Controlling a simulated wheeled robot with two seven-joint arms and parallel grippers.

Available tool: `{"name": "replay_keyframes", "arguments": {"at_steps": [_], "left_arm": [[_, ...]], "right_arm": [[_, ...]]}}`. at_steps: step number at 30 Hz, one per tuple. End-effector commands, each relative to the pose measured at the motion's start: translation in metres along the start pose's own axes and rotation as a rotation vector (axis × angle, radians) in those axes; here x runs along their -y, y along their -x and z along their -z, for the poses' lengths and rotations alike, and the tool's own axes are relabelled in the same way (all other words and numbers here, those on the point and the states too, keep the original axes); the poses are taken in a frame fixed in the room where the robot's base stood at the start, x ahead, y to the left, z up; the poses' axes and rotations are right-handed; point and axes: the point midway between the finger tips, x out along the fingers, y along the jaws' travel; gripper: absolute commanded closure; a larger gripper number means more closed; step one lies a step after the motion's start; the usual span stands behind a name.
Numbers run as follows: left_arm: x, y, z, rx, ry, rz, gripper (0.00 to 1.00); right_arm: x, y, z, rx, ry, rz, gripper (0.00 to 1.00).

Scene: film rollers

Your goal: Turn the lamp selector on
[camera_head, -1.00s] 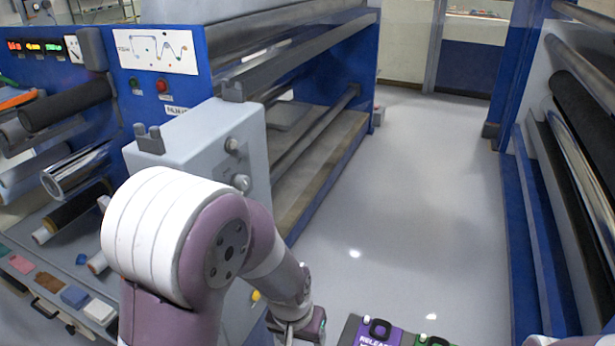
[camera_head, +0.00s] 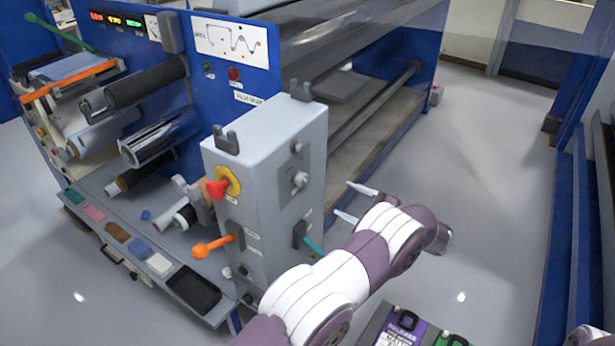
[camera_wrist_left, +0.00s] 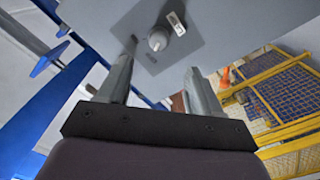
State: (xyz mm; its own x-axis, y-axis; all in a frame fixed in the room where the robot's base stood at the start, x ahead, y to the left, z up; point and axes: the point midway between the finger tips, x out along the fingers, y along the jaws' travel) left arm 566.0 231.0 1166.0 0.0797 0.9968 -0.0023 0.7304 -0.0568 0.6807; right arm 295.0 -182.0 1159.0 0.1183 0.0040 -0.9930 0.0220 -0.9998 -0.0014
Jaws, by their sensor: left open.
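A grey control box (camera_head: 262,165) stands at the end of the blue machine. Its right side carries a round knob on a darker square plate (camera_head: 300,181), with a smaller round part (camera_head: 297,147) above it. In the left wrist view, a pale round knob (camera_wrist_left: 158,40) sits on a grey plate beside a small label. I take it for the lamp selector, but its lettering is unreadable. My left gripper (camera_head: 343,199) is open and empty, its fingers pointing at this side of the box. In the wrist view the knob shows between the fingertips (camera_wrist_left: 160,58), apparently still apart from them. My right gripper is out of view.
The box front has a red-and-yellow button (camera_head: 221,187) and an orange-knobbed lever (camera_head: 212,247). A teal-handled lever (camera_head: 311,244) is low on the right side. Rollers (camera_head: 160,136) lie left. Open floor (camera_head: 470,150) lies right.

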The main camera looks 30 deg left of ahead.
Motion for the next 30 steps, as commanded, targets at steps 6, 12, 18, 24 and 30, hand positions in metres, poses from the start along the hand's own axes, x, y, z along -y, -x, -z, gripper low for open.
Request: {"name": "replay_keyframes", "arguments": {"at_steps": [6,12,18,24,30], "left_arm": [[-0.005,-0.046,0.008,-0.008,-0.003,0.005,0.35],[-0.004,-0.095,0.007,-0.006,-0.002,0.004,0.35],[-0.002,-0.121,0.003,-0.004,-0.001,0.001,0.35],[0.000,-0.124,0.001,-0.002,0.000,0.000,0.35],[0.000,-0.124,0.001,-0.002,0.000,0.000,0.68]], "right_arm": [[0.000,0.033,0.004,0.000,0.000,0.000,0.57],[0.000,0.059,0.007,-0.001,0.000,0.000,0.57],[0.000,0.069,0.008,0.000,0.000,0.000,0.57],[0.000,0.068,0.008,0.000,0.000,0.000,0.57],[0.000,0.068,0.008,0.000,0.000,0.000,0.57]]}}
